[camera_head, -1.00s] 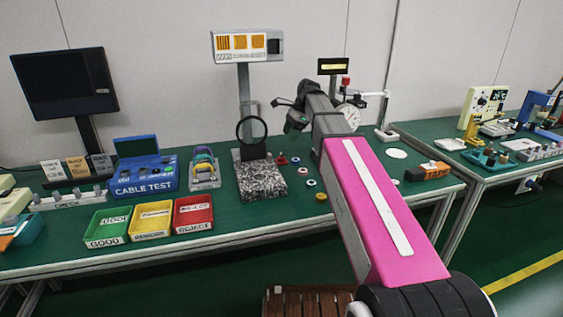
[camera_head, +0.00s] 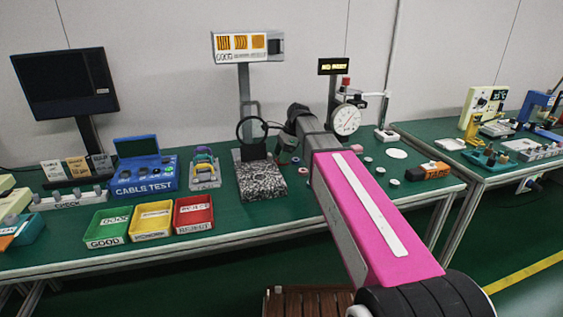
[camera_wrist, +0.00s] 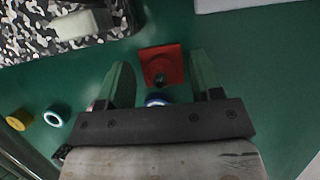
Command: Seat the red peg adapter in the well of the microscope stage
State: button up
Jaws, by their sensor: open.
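The red peg adapter (camera_wrist: 161,64) lies on the green bench top in the wrist view, a square red piece with a dark round part at its near edge. My gripper (camera_wrist: 159,68) is open, its two green fingers on either side of the adapter in that view. How far the fingers are above it I cannot tell. In the head view my gripper (camera_head: 280,150) is beside the speckled block and hides the adapter. I cannot make out a microscope stage or its well with certainty.
The speckled block (camera_head: 262,188), with a post and black ring (camera_head: 251,131), stands left of my gripper. Blue-white (camera_wrist: 156,99), white (camera_wrist: 53,118) and yellow (camera_wrist: 19,119) rings lie nearby. A dial gauge (camera_head: 346,120) stands behind my arm. Colored bins (camera_head: 152,237) line the front left.

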jog(key=c, duration=1.1)
